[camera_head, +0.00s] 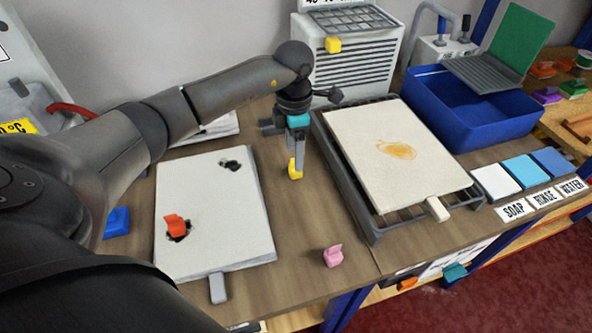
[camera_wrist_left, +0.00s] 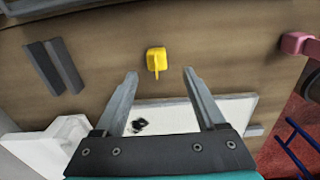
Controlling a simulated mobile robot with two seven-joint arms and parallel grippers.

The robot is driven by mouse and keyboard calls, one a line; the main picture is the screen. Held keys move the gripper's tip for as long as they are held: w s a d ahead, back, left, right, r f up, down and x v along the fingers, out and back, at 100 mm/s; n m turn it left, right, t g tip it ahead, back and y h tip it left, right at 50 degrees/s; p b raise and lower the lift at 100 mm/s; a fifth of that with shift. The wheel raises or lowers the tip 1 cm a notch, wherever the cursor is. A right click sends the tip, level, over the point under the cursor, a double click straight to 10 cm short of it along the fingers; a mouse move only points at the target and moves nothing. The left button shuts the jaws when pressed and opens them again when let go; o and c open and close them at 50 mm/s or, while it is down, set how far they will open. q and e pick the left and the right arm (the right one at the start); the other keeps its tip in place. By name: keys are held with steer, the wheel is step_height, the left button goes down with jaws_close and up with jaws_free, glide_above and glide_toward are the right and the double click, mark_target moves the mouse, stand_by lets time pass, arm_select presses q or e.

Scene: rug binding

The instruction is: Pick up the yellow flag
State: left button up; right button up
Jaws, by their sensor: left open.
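The yellow flag (camera_head: 293,170) is a small upright block on the brown table, between the left white board and the dark rack. In the left wrist view the yellow flag (camera_wrist_left: 156,58) lies just beyond the fingertips, roughly centred between them. My left gripper (camera_head: 299,152) points down right above the flag. Its two fingers (camera_wrist_left: 160,73) are spread apart with nothing between them. From the head, the fingers overlap the flag's surroundings, so the exact gap is hard to judge. My right gripper is not in view.
A white board (camera_head: 225,240) with an orange piece (camera_head: 175,225) lies left. A stained board (camera_head: 360,140) rests on a dark rack (camera_head: 345,195) at right. A pink piece (camera_head: 333,256) stands in front. A blue bin (camera_head: 500,135) is farther right. A grey-white unit (camera_head: 350,75) stands behind.

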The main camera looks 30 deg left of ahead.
arm_select(q)
steer(key=shift+w+a+f, duration=0.1)
steer(key=shift+f, duration=1.45)
steer(key=shift+w+a+f, duration=0.1)
steer(key=shift+f, duration=1.45)
steer(key=shift+c, duration=0.2)
steer(key=shift+r, duration=0.1)
jaws_close()
